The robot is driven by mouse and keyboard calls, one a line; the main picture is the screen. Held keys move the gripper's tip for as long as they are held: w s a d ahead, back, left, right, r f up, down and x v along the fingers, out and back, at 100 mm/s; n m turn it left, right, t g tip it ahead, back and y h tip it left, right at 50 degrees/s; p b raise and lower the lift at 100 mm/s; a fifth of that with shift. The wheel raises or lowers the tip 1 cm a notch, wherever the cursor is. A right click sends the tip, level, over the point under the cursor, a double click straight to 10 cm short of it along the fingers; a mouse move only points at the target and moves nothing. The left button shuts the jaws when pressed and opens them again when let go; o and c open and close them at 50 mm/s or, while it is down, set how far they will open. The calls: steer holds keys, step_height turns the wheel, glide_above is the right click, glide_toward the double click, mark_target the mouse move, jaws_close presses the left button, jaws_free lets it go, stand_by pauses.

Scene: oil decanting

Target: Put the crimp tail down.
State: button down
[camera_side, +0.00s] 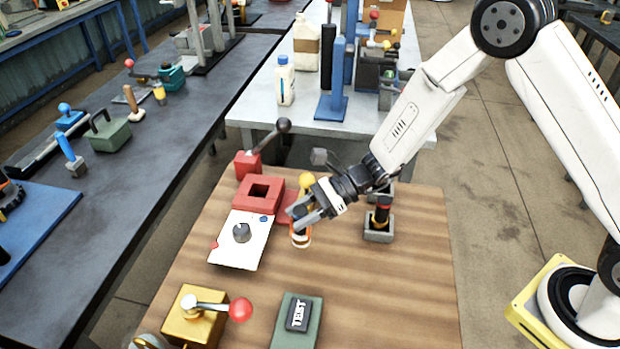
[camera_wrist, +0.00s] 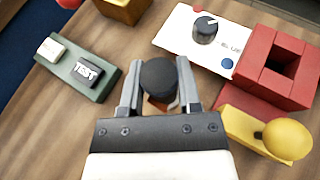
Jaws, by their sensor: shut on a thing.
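My gripper (camera_side: 303,214) is shut on the crimp tail (camera_side: 301,238), a small piece with a dark round top and an orange and white body. In the wrist view, my gripper (camera_wrist: 159,92) has one finger on each side of the dark round top of the crimp tail (camera_wrist: 158,77). The piece looks roughly upright above the wooden table (camera_side: 400,300), to the right of a white panel (camera_side: 237,250). I cannot tell whether its bottom touches the table. The fingers hide part of its body.
A red block with a square hole (camera_side: 247,194) and a yellow ball lever (camera_side: 306,180) stand close behind. A grey holder (camera_side: 379,236) with a dark and red piece stands to the right. A green TEST block (camera_side: 283,325) and yellow lever box (camera_side: 190,322) are in front. The right front table is clear.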

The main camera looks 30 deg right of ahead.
steer(key=shift+w+a+f, duration=0.1)
steer(key=shift+w+f, duration=0.15)
steer(key=shift+f, duration=1.55)
steer(key=shift+f, duration=0.15)
steer(key=shift+c, duration=1.5)
jaws_free()
steer(key=shift+r, duration=0.2)
steer(key=v, duration=1.2)
